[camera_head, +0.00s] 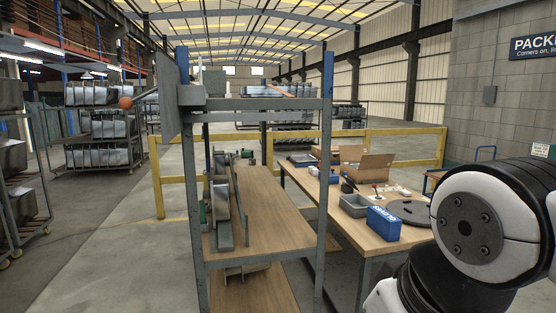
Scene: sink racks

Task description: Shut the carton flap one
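An open brown cardboard carton (361,168) stands on the far part of the wooden packing table (330,202), with flaps spread outward. A second piece of open brown cardboard (340,151) shows just behind it on the left. The carton is small in the view, and I cannot tell which flap is flap one. My gripper is out of view. Only white and black links of my arm show at the lower right, well in front of the carton and apart from it.
A blue gloves box (384,223), a grey bin (354,206) and a round dark turntable (411,210) are on the table's near part. A grey metal rack (328,150) with wooden shelves stands left of the table. Yellow railings (404,147) run behind.

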